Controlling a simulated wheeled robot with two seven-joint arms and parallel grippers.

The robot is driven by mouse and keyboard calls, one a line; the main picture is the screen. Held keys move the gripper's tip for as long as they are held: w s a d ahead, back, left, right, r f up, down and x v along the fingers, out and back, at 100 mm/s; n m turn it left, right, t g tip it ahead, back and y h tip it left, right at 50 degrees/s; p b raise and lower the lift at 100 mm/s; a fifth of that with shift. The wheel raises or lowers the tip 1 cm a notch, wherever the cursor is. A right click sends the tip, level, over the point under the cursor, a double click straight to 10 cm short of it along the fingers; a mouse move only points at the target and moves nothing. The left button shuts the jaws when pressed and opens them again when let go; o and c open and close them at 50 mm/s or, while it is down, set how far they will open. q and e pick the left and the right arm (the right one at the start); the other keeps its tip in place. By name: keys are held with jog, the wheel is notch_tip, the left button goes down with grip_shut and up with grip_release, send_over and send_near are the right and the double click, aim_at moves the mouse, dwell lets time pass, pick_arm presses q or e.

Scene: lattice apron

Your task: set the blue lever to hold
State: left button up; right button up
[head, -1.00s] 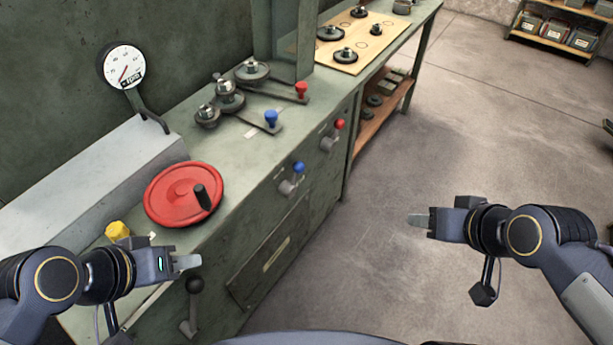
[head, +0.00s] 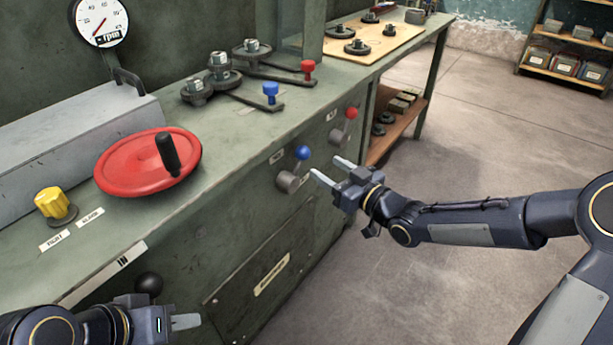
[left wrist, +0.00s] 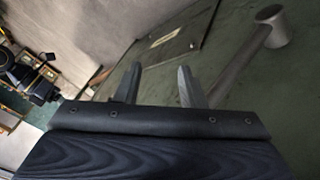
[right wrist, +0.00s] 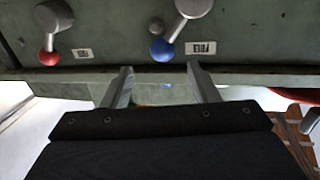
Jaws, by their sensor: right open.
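The blue lever (head: 302,153) is on the green front panel, its blue ball up and right of its grey hub. It also shows in the right wrist view (right wrist: 162,48), beside a white label (right wrist: 201,48) that seems to read FILL or FULL. My right gripper (head: 330,170) is open and empty, just right of the blue lever and apart from it. Its fingers (right wrist: 160,85) point at the panel in the right wrist view. My left gripper (head: 186,322) is open and empty, low at the left; its fingers also show in the left wrist view (left wrist: 158,82). No label reading HOLD is legible.
A red-ball lever (head: 350,114) is right of the blue one. Another blue knob (head: 270,90) and a red knob (head: 308,68) stand on bench-top arms. A red handwheel (head: 130,170) and yellow knob (head: 55,203) are at left. A black-ball lever (head: 149,284) is near my left gripper.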

aim_at(308, 157)
jog(key=b+x, duration=0.1)
jog(key=x, duration=0.7)
jog(key=shift+s+a, duration=0.1)
jog(key=shift+a, duration=0.05)
grip_shut()
